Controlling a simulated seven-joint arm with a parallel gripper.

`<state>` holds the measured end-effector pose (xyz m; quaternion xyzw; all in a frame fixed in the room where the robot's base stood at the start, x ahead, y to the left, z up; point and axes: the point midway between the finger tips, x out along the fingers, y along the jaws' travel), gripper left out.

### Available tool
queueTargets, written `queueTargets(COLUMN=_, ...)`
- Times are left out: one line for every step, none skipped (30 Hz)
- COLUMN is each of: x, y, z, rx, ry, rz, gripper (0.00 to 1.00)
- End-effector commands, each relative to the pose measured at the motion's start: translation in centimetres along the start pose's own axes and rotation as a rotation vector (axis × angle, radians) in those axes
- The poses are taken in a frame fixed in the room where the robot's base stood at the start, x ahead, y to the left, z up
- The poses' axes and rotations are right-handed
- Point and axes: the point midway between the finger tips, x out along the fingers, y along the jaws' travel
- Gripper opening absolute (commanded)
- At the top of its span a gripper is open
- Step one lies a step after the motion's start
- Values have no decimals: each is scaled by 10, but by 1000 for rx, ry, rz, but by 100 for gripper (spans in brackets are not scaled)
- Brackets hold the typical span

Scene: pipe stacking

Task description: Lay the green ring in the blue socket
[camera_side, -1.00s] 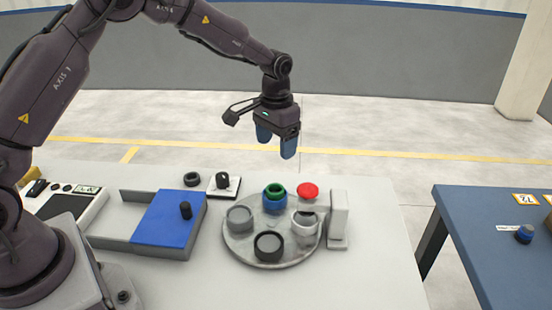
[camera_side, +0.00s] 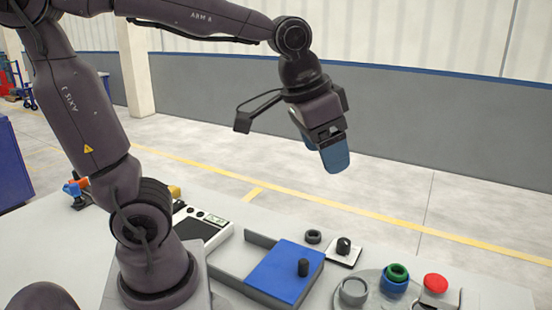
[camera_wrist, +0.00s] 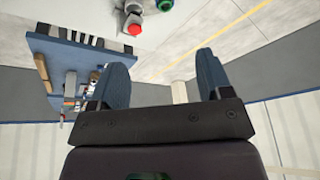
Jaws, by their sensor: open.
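The green ring (camera_side: 397,271) lies at the top of the blue socket (camera_side: 393,288) on the round grey plate, at the lower right of the side view. I cannot tell how deeply it is seated. A piece of green also shows at the top edge of the wrist view (camera_wrist: 165,4). My gripper (camera_side: 328,155) is open and empty, tilted, high above and behind the table, well apart from the ring. In the wrist view, my two blue fingers (camera_wrist: 162,72) stand wide apart with nothing between them.
A red button (camera_side: 435,282) is beside the socket, and a grey socket (camera_side: 353,291) is on its left. A blue sliding cover (camera_side: 284,272) with a black knob, a dark ring (camera_side: 313,237) and a black dial (camera_side: 344,246) are farther left. The air around my gripper is clear.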

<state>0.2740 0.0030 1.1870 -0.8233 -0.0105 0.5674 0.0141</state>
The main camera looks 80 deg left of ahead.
Motion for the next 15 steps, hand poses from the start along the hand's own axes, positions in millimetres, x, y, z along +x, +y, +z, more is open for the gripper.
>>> queueTargets(x=-9, y=1, z=18, rx=-2, ry=36, rz=5, gripper=72)
queueTargets(x=-12, y=1, z=27, rx=-3, ry=50, rz=8, gripper=72)
queueTargets(x=-15, y=1, z=38, rx=-5, ry=68, rz=12, gripper=72)
queueTargets(x=-16, y=2, z=45, rx=-7, ry=80, rz=16, gripper=72)
queueTargets(x=-17, y=2, z=52, rx=-9, ry=90, rz=19, gripper=72)
queueTargets(x=-18, y=2, z=59, rx=-10, ry=103, rz=23, gripper=72)
queueTargets(x=-18, y=2, z=64, rx=-11, ry=109, rz=26, gripper=72)
queueTargets(x=-18, y=3, z=68, rx=-12, ry=115, rz=28, gripper=72)
queueTargets(x=-18, y=3, z=72, rx=-12, ry=121, rz=31, gripper=72)
queueTargets(x=-18, y=3, z=74, rx=-13, ry=125, rz=32, gripper=72)
queueTargets(x=-18, y=3, z=75, rx=-13, ry=127, rz=33, gripper=72)
queueTargets(x=-18, y=3, z=76, rx=-13, ry=128, rz=34, gripper=72)
queueTargets(x=-17, y=3, z=77, rx=-13, ry=128, rz=34, gripper=72)
queueTargets(x=-17, y=3, z=77, rx=-13, ry=128, rz=34, gripper=72)
queueTargets(x=-17, y=3, z=77, rx=-13, ry=128, rz=34, gripper=72)
